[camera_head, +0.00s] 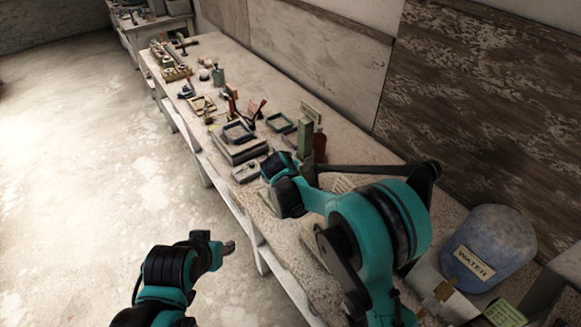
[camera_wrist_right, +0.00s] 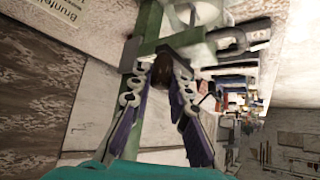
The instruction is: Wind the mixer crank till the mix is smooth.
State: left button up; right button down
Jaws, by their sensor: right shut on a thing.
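The mixer shows in the head view as a green upright post (camera_head: 305,138), beyond my right arm; the arm hides its lower part. In the right wrist view its green frame (camera_wrist_right: 150,35) rises past the fingers, with a pale round part (camera_wrist_right: 197,14) at the top. My right gripper (camera_wrist_right: 163,72) is shut on the brown crank handle (camera_wrist_right: 161,66), which sits between its fingertips. I cannot see the mix. My left gripper (camera_head: 228,247) hangs over the floor, left of the bench and well apart from the mixer; its jaws are too small to read.
The long bench (camera_head: 215,170) carries trays, frames and small tools toward the far end. A blue WATER bucket (camera_head: 492,240) stands at the right. A wooden wall (camera_head: 480,90) runs behind the bench. The floor (camera_head: 80,180) at the left is clear.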

jog(key=c, duration=1.7)
grip_release()
jog(key=shift+a, duration=0.1)
jog(key=shift+r, duration=0.1)
jog(key=v, duration=1.2)
